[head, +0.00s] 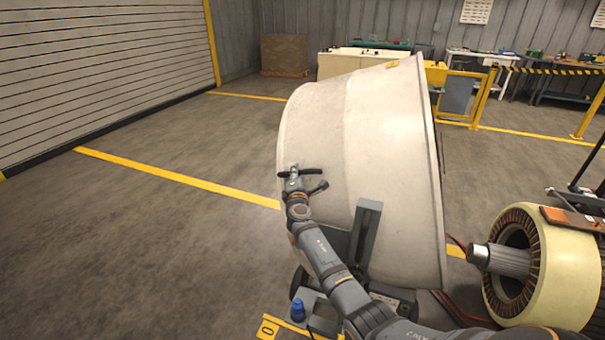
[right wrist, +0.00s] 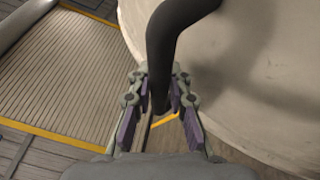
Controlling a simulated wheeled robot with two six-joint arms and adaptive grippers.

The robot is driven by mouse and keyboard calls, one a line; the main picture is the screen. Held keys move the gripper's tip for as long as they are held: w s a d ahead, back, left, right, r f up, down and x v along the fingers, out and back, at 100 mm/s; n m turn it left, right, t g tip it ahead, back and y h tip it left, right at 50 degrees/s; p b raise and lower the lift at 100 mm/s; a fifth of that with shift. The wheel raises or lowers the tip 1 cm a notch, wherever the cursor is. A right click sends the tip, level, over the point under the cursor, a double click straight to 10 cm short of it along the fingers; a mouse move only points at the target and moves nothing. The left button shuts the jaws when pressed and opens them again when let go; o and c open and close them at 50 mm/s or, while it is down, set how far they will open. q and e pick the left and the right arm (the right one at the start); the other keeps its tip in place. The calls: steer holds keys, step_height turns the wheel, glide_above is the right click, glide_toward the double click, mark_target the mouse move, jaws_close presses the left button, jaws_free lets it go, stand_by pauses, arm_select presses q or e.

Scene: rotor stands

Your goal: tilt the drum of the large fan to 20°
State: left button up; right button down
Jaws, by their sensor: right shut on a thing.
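The large fan's drum (head: 375,130) is a big cream cylinder in the middle of the head view. Its wide rim faces right and leans slightly off vertical. A grey bracket (head: 366,225) of its stand shows in front of it. A black handle (head: 312,171) is at the drum's left side. My right gripper (head: 291,176) is shut on this handle. In the right wrist view the curved black handle (right wrist: 168,45) passes between the fingers of my right gripper (right wrist: 160,82), with the drum's pale wall (right wrist: 260,70) behind. My left gripper is not in view.
A yellow-marked plate (head: 268,329) reading 0 and a blue knob (head: 298,309) are low at the stand. A stator with copper windings (head: 555,265) stands close on the right. Workbenches (head: 560,67) and a yellow barrier (head: 483,95) are behind. The floor at left is clear.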

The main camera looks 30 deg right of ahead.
steer(key=shift+a+f, duration=0.15)
steer(key=shift+f, duration=0.2)
steer(key=c, duration=1.6)
jaws_free()
steer(key=shift+o, duration=0.4)
steer(key=shift+w+a, duration=0.1)
steer(key=shift+w, duration=0.05)
steer(key=v, duration=1.2)
